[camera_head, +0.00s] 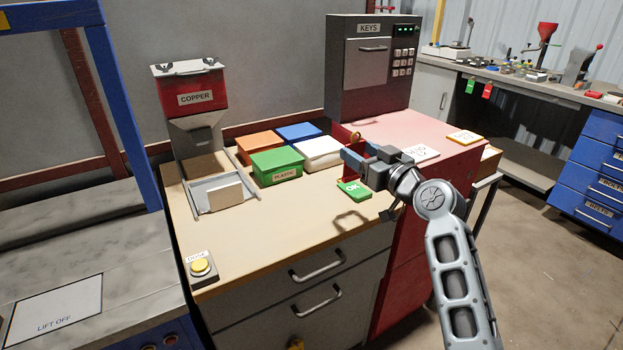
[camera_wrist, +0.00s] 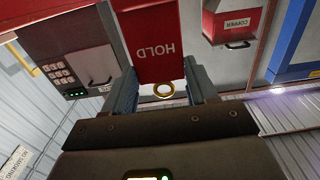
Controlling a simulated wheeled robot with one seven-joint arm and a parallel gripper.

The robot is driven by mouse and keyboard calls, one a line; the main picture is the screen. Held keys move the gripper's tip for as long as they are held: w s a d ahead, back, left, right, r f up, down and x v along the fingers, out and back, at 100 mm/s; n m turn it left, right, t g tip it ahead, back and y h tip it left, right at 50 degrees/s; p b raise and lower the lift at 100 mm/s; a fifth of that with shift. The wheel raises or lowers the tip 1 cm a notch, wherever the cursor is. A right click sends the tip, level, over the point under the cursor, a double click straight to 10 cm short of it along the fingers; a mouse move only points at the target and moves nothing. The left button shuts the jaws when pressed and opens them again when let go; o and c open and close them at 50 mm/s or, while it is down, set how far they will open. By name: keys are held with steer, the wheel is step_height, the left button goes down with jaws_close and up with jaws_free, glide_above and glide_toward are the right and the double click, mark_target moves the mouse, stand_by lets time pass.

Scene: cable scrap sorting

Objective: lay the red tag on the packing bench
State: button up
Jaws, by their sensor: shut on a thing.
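My gripper (camera_head: 356,158) is above the right part of the wooden-topped bench (camera_head: 240,242), close to the red-topped surface beside it. In the wrist view, my gripper (camera_wrist: 165,92) is shut on a red tag (camera_wrist: 150,40) lettered HOLD, seen upside down, with a brass ring (camera_wrist: 164,90) between the fingers. A green tag (camera_head: 354,190) marked OK shows just below the fingers, near the bench's right edge. No sign names the packing bench legibly.
Orange, blue, white and green bins (camera_head: 277,166) stand at the back of the bench. A grey KEYS cabinet (camera_head: 370,65) stands behind the red-topped surface (camera_head: 440,135), which carries labelled cards. A COPPER hopper (camera_head: 190,90) and yellow button (camera_head: 200,267) are left. The bench's front middle is clear.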

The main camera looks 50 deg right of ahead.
steer(key=shift+w+a+f, duration=0.95)
steer(key=shift+w+f, duration=0.15)
steer(key=shift+f, duration=0.45)
steer(key=shift+w+a+f, duration=1)
steer(key=shift+w+f, duration=0.15)
steer(key=shift+f, duration=0.45)
steer(key=shift+w+a+f, duration=0.95)
steer(key=shift+w+f, duration=0.15)
steer(key=shift+f, duration=0.45)
steer(key=shift+f, duration=0.2)
steer(key=o, duration=1)
steer(key=shift+r, duration=0.1)
